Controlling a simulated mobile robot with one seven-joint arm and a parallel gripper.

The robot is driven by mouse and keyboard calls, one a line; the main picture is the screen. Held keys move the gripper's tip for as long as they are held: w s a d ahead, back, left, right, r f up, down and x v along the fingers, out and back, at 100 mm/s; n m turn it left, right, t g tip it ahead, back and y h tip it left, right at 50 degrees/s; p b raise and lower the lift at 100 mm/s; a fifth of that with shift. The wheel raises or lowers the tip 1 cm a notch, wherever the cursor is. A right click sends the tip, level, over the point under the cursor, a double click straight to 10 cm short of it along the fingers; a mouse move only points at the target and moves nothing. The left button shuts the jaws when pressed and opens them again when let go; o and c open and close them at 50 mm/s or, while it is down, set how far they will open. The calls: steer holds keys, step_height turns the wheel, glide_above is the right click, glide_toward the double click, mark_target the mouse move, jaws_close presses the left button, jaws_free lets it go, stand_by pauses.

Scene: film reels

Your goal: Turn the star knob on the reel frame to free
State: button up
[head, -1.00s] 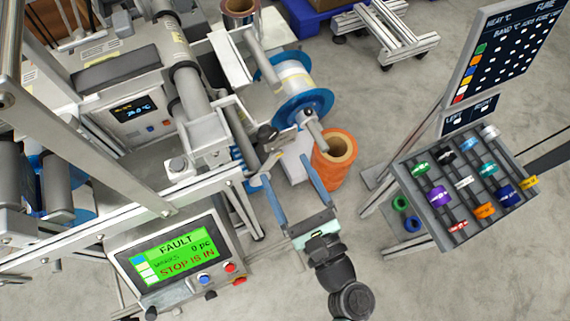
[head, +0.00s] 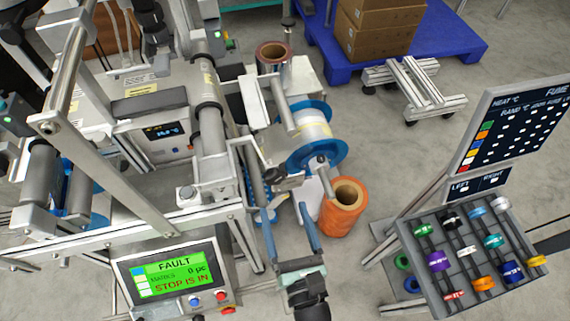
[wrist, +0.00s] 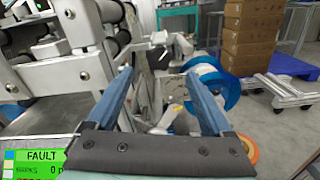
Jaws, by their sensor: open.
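My gripper (head: 284,208) is open and empty, its two blue fingers pointing away toward the reel frame; it also shows in the wrist view (wrist: 158,74). The reel frame holds a blue-flanged reel (head: 316,140) on a shaft, beyond and above the fingertips in the head view. A small dark knob-like part (head: 270,177) sits on the frame just beyond the left fingertip. It may be the star knob, but its lobes and its setting are too small to read.
An orange roll (head: 342,210) stands right of the fingers. The machine panel (head: 172,276) reads FAULT, STOP IS IN, at lower left. A rack of coloured spools (head: 468,252) stands right. A blue pallet with cartons (head: 380,35) is behind. Floor right of the orange roll is clear.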

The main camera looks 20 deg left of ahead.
mark_target(271, 168)
steer(key=x, duration=1.1)
steer(key=shift+w+a+b, duration=0.25)
steer(key=shift+a+b, duration=0.05)
jaws_close()
steer(key=shift+f+n+b, duration=0.25)
steer(key=shift+n+b, duration=0.65)
steer(key=shift+n, duration=0.3)
steer(key=shift+r+n+b, duration=0.2)
steer(key=shift+n+b, duration=0.2)
steer(key=shift+n, duration=0.8)
jaws_free()
